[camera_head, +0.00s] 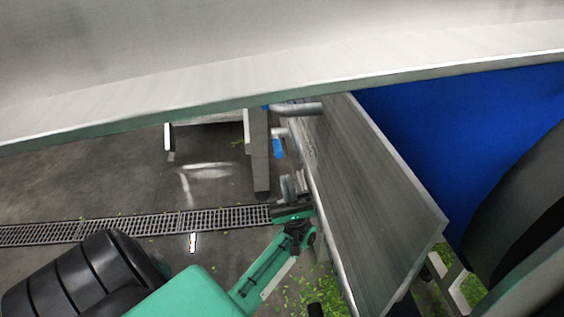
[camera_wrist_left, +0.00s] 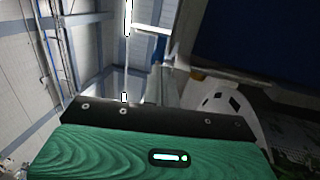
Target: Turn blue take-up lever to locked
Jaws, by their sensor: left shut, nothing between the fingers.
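The blue take-up lever (camera_head: 278,148) hangs from a short metal pipe under the edge of the large grey panel, near the middle of the head view. In the left wrist view a blue piece (camera_wrist_left: 160,48), likely the same lever, shows beyond the fingers. My left gripper (camera_head: 288,183) is shut and empty. It is just below the lever in the head view, beside the grey side plate, with a small gap between them. Whether the lever is locked cannot be told. My right gripper is not in view.
A large pale metal panel (camera_head: 300,62) crosses the top. A grey side plate (camera_head: 370,190) slopes down right of my gripper, with a blue surface (camera_head: 450,120) behind it. A grey post (camera_head: 259,155) stands left of the lever. A floor drain (camera_head: 130,230) and scattered greens lie below.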

